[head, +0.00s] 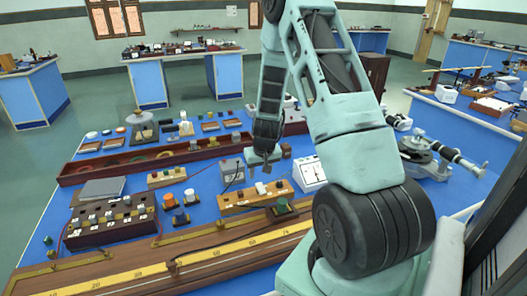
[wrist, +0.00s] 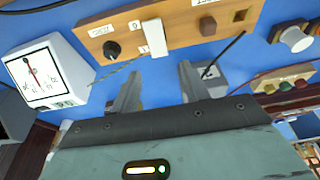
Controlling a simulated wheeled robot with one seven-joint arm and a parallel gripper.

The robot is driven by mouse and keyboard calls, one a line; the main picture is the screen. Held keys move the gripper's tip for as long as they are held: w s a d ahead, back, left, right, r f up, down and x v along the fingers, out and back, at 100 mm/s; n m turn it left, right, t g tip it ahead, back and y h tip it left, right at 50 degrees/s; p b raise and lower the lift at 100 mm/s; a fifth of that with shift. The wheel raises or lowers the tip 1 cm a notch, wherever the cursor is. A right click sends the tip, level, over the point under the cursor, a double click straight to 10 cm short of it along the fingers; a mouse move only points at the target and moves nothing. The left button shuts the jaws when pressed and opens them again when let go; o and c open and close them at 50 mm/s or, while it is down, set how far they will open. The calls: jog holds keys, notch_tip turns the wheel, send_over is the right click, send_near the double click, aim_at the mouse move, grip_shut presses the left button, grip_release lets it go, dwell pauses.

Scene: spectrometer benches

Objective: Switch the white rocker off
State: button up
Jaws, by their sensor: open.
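The white rocker (wrist: 154,37) stands on a light wooden board (wrist: 185,22) in the wrist view, between a black knob (wrist: 112,49) and a printed label, with small marks beside it. My gripper (wrist: 160,84) is open and empty. Its two fingers are apart and point toward the board, with the rocker ahead of the gap between them. In the head view my gripper (head: 262,170) is just above the board.
A white dial meter (wrist: 45,72) stands left of the board in the wrist view. A grey box (head: 231,172) stands behind the board in the head view. A long wooden rail with a yellow scale (head: 150,268) runs along the bench front. Dark cables lie nearby.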

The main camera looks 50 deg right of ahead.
jog(key=v, duration=1.2)
jog(key=shift+r, duration=0.25)
jog(key=s+a+r+n+y, duration=0.1)
jog(key=a+n, duration=0.1)
jog(key=a, duration=0.8)
jog(key=a+r+n+g+y, duration=0.1)
jog(key=a+r+n, duration=0.15)
jog(key=a, duration=0.65)
jog(key=s+a+r+n+y, duration=0.1)
jog(key=a+n, duration=0.2)
jog(key=a, duration=0.7)
jog(key=s+a+r+n+g, duration=0.2)
jog(key=s+a+n, duration=0.4)
jog(key=s+a, duration=0.7)
jog(key=s, duration=0.4)
jog(key=shift+n+h, duration=0.3)
jog(key=shift+n, duration=0.05)
jog(key=shift+s, duration=0.1)
